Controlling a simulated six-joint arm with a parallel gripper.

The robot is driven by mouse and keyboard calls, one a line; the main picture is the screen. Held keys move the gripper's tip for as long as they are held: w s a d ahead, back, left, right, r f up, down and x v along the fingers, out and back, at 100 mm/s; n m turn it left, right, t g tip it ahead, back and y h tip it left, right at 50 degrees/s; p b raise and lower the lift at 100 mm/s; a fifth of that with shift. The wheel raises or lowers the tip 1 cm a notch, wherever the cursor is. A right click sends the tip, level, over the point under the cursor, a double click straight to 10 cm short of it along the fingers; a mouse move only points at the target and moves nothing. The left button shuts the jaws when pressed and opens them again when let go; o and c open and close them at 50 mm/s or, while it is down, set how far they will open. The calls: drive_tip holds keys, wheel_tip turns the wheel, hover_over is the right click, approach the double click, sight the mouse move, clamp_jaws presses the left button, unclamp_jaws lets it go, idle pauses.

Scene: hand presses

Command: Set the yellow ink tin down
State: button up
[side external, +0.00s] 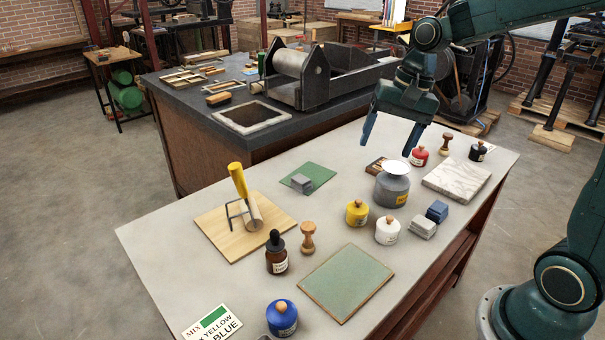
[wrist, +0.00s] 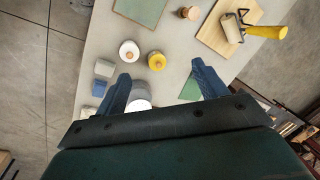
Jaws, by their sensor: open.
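The yellow ink tin (side external: 357,213), with a wooden knob on its lid, stands upright on the pale table, left of the white tin (side external: 388,230). My gripper (side external: 392,140) is open and empty, up in the air above the table and behind the yellow tin in the side view. In the wrist view, my gripper (wrist: 164,82) has its two blue fingers spread wide. The yellow tin (wrist: 156,61) shows there beyond the fingertips, between them in the picture but not touched. The white tin (wrist: 129,52) stands close to it.
A grey can (side external: 392,188) with a white top stands behind the tins. Grey and blue blocks (side external: 437,211) lie to their right. A green slab (side external: 346,281), a wooden stamp (side external: 308,238), a dropper bottle (side external: 276,253) and a roller on a board (side external: 217,230) are in front and left.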

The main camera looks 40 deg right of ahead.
drive_tip(key=s+a+r+n+t+h, duration=0.1)
drive_tip(key=s+a+n, duration=0.1)
drive_tip(key=s+n, duration=0.3)
drive_tip(key=s+a+r+n+t, duration=0.2)
drive_tip(key=s+n, duration=0.2)
drive_tip(key=s, duration=0.9)
drive_tip(key=shift+a+r+n+t+h, duration=0.3)
drive_tip(key=shift+a+n+h, duration=0.1)
idle(0.4)
